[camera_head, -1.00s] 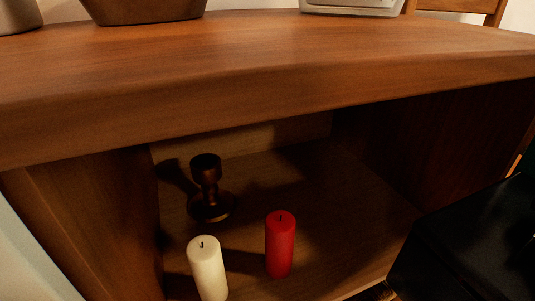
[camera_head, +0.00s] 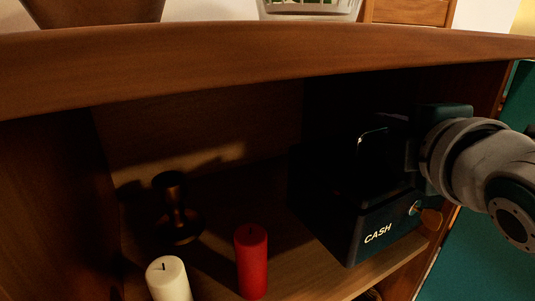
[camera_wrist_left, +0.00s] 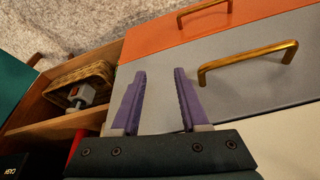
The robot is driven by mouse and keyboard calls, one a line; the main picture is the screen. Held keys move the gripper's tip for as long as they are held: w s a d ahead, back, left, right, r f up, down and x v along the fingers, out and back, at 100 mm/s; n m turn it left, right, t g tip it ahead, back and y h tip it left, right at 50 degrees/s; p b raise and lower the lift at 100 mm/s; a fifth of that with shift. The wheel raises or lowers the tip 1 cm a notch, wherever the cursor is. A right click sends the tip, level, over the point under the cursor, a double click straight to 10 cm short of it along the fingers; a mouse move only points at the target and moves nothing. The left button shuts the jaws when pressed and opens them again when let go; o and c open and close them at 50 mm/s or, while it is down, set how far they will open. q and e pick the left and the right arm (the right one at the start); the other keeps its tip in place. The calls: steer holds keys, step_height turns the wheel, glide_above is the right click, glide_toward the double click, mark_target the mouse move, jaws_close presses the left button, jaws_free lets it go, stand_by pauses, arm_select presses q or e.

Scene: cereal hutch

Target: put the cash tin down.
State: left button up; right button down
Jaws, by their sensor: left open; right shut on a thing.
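The cash tin (camera_head: 375,236) is a dark box with CASH lettered on its front. It is inside the right part of the hutch's open compartment, low over the shelf (camera_head: 352,284); I cannot tell if its base touches. My right gripper (camera_head: 410,152) is shut on the tin at its top right; its fingertips are lost in shadow. A corner of the tin with part of the lettering also shows in the left wrist view (camera_wrist_left: 12,166). My left gripper (camera_wrist_left: 160,74) is open and empty, in front of grey and orange panels.
A red candle (camera_head: 251,262), a cream candle (camera_head: 168,280) and a dark turned holder (camera_head: 174,210) stand left of the tin. The hutch top (camera_head: 230,65) overhangs the compartment. The left wrist view shows brass handles (camera_wrist_left: 248,62) and a wicker basket (camera_wrist_left: 85,75) in a wooden bay.

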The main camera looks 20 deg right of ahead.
mark_target(365, 139)
steer(key=shift+w+a+r+b, duration=0.15)
steer(key=shift+w+b, duration=0.25)
steer(key=shift+w, duration=1.3)
steer(key=shift+s+f+b, duration=0.1)
steer(key=shift+f+b, duration=1.25)
steer(key=shift+f, duration=0.3)
step_height(365, 139, down, 4)
steer(key=b, duration=0.3)
steer(key=shift+b, duration=0.35)
steer(key=shift+w+r, duration=0.15)
steer(key=shift+w, duration=0.05)
